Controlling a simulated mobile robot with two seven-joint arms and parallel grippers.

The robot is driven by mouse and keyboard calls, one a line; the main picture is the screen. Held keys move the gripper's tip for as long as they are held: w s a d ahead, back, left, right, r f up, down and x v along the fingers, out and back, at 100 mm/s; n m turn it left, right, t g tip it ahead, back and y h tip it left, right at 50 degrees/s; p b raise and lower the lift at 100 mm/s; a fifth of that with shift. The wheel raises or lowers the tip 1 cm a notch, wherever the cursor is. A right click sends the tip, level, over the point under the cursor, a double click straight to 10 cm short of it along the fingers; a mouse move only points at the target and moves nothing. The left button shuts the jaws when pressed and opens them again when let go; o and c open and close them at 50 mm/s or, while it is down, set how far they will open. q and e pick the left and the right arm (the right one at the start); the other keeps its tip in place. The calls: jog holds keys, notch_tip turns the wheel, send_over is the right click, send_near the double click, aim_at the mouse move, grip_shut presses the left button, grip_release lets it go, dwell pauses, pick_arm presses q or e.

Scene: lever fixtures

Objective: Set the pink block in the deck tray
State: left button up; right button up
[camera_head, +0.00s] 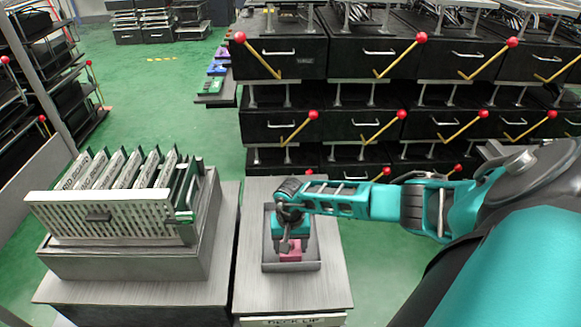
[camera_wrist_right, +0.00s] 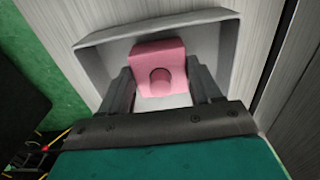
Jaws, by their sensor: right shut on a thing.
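The pink block (camera_head: 291,252) is inside the grey deck tray (camera_head: 311,267) on a light wood-topped stand, in the head view. My right gripper (camera_head: 291,246) reaches down into the tray and is shut on the block. I cannot tell whether the block touches the tray floor. My left gripper is not in view.
A rack of upright boards (camera_head: 112,215) stands in a grey box on the left stand, close beside the deck stand (camera_head: 295,296). Black drawers with red-knobbed yellow levers (camera_head: 290,130) fill the back. Green floor (camera_head: 160,110) is open at the back left.

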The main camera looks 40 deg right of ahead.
jog(key=shift+f, duration=0.1)
jog(key=o, duration=1.2)
jog(key=shift+o, duration=0.2)
